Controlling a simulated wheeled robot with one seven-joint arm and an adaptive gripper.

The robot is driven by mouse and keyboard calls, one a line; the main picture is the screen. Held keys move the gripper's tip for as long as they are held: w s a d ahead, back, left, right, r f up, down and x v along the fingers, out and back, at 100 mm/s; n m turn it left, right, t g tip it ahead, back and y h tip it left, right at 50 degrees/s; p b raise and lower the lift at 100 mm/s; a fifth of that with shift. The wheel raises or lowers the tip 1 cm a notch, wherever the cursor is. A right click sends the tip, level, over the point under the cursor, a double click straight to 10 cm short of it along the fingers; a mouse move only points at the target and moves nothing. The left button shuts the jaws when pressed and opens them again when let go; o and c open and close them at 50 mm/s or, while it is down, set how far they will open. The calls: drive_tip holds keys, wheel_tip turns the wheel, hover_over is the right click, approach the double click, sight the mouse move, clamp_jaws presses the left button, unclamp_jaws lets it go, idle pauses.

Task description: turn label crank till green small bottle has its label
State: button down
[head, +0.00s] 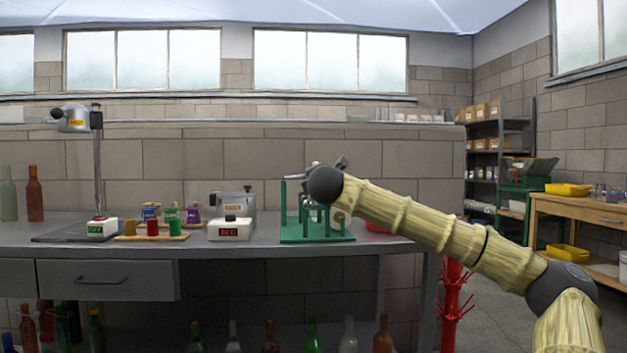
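No green small bottle can be made out on the machine, and any label there is hidden or too small to see.
The grey bench (270,248) also holds a white-based device (230,229), a tray of coloured spools (152,229), and a lamp stand (98,165). A red bowl (376,227) sits right of the machine. Bottles stand below the bench; a red rack (452,300) is beside it.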

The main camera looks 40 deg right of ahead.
drive_tip(key=shift+d+f, duration=0.1)
drive_tip(key=shift+d, duration=0.1)
drive_tip(key=c, duration=1.4)
unclamp_jaws()
drive_tip(key=shift+s, duration=0.1)
drive_tip(key=shift+o, duration=0.2)
drive_tip(key=shift+a, duration=0.3)
drive_tip(key=v, duration=1.1)
drive_tip(key=shift+s+a, duration=0.2)
drive_tip(key=shift+s, duration=0.05)
